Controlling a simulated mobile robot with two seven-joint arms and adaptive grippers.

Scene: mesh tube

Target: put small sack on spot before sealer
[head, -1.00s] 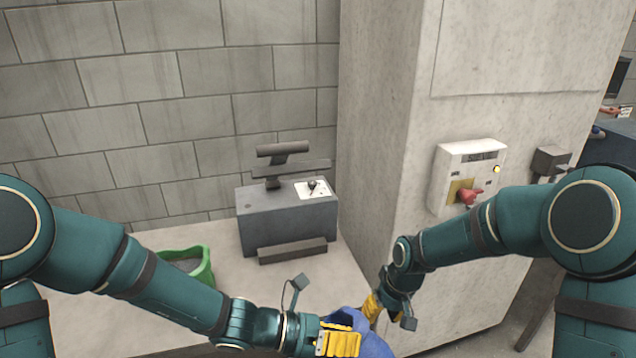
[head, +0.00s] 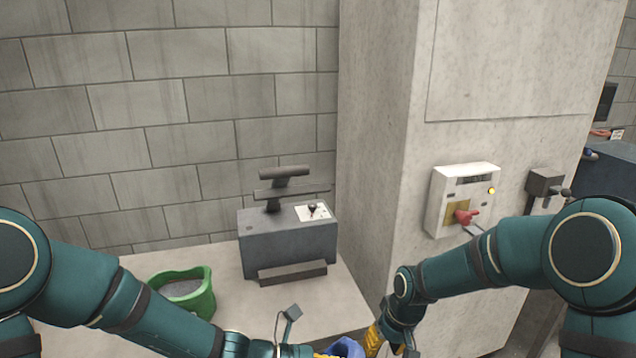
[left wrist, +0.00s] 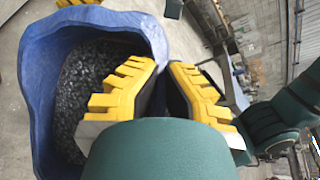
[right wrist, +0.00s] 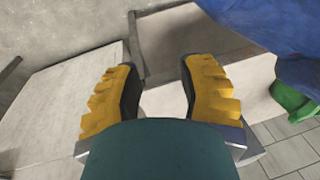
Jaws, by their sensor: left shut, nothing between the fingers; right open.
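A blue sack (head: 347,347) with dark granules inside shows at the bottom edge of the head view. It fills the left of the left wrist view (left wrist: 40,95). My left gripper (left wrist: 163,88) is shut at the sack's rim, one finger over the opening and one outside. Whether it touches the fabric is unclear. My right gripper (right wrist: 158,85) is open and empty, close beside the blue sack in the head view (head: 373,340). The grey sealer (head: 288,240) stands on the pale table against the wall. A green sack (head: 200,300) with grey contents stands left of it.
A concrete pillar (head: 375,150) rises right of the sealer. A white box with a red knob (head: 462,195) and a dark lever unit (head: 545,190) are fixed on it. The pale tabletop (head: 335,300) before the sealer is clear.

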